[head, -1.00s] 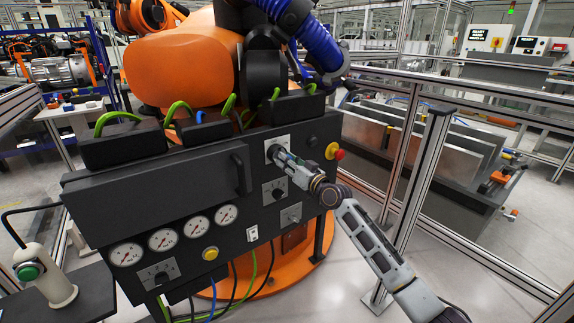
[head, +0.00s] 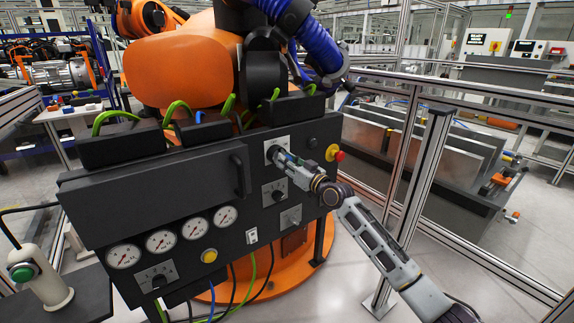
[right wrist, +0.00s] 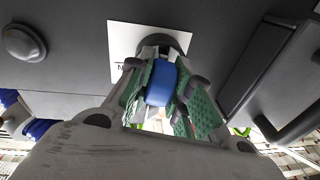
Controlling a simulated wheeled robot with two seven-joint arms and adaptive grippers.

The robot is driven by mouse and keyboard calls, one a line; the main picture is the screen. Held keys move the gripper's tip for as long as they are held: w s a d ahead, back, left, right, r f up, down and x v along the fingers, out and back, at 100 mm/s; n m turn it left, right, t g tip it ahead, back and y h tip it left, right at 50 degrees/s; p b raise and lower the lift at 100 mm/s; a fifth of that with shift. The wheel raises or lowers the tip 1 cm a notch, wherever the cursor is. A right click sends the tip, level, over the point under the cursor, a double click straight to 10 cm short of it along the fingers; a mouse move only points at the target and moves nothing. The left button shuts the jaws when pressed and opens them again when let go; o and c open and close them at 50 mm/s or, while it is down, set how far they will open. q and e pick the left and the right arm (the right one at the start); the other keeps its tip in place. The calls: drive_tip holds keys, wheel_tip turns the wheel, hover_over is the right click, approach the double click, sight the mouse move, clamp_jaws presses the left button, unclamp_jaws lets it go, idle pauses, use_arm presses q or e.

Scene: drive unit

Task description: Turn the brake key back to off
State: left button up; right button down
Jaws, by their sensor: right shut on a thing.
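The dark drive unit panel (head: 215,165) carries several switches. My right gripper (head: 279,155) is at the top switch with the light square plate (head: 284,142), near the panel's upper right. In the right wrist view, the gripper's green-padded fingers (right wrist: 162,85) are shut on a blue key grip (right wrist: 161,82) in front of the white plate (right wrist: 122,42). The plate's lettering is mostly hidden by the fingers, so the key's setting cannot be read. My left gripper is not in view.
A red knob on a yellow base (head: 335,153) sits just right of the gripper. A black door handle (head: 240,174) stands out left of it. Below are more rotary switches (head: 274,192). A metal fence post (head: 421,185) rises right of my right arm.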

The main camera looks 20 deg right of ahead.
drive_tip(key=shift+d+n+b, duration=0.1)
drive_tip(key=shift+n+b, duration=0.45)
drive_tip(key=shift+n, duration=0.35)
drive_tip(key=c, duration=1.2)
unclamp_jaws()
drive_tip(key=shift+s, duration=0.15)
drive_tip(key=r+v, duration=0.1)
drive_tip(key=v, duration=1)
drive_tip(key=shift+s+d+f, duration=0.2)
drive_tip(key=shift+s+f, duration=0.1)
drive_tip(key=shift+f, duration=0.2)
